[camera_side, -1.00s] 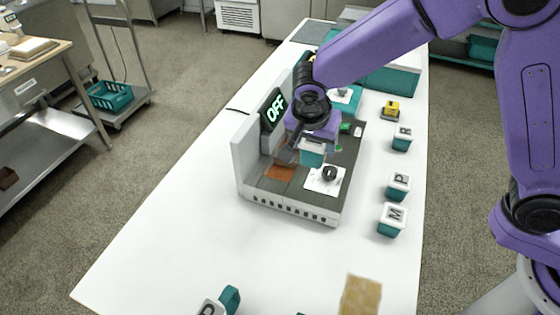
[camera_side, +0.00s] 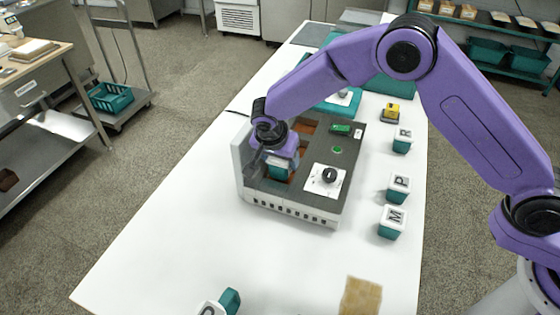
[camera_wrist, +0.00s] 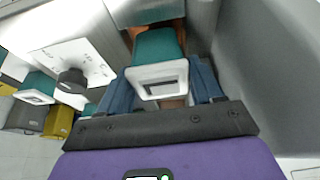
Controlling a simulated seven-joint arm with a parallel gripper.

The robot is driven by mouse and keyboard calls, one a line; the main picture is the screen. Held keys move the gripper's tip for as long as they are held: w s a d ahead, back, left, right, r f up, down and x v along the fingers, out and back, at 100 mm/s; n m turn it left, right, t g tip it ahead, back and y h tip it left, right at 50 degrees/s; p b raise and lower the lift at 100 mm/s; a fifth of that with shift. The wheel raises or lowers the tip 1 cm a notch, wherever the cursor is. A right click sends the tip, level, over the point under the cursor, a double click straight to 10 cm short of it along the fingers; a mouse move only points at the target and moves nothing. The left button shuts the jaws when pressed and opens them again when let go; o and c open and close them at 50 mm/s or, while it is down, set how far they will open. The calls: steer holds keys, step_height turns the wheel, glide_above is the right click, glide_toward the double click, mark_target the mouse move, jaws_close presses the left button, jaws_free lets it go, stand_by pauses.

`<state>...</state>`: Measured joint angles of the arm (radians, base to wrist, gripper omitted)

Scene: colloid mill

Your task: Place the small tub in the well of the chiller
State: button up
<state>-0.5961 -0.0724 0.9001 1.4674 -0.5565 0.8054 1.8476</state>
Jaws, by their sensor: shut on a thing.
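The small tub (camera_wrist: 159,72), teal with a white lid, is between the two blue fingers of my gripper (camera_wrist: 160,88) in the wrist view. In the side view my gripper (camera_side: 277,165) is shut on the tub (camera_side: 278,173), directly over the chiller's front-left well. The chiller (camera_side: 290,209) is a grey box with a white front and a black knob on a white plate. The tub's lower end is at the well opening; I cannot tell how deep it sits. The copper-coloured well floor shows partly around it.
Several lidded teal tubs stand right of the chiller, including one marked M (camera_side: 392,222) and one marked P (camera_side: 398,188). A yellow block (camera_side: 391,112) stands behind them. The chiller's tall back panel (camera_side: 240,160) rises close left of my gripper. The white table (camera_side: 170,240) is clear at front left.

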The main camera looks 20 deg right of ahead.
steer(key=shift+f, duration=0.75)
steer(key=shift+f, duration=0.2)
steer(key=o, duration=1.3)
steer(key=shift+c, duration=0.2)
steer(key=v, duration=1.2)
steer(key=shift+r, duration=0.2)
steer(key=shift+d, duration=0.1)
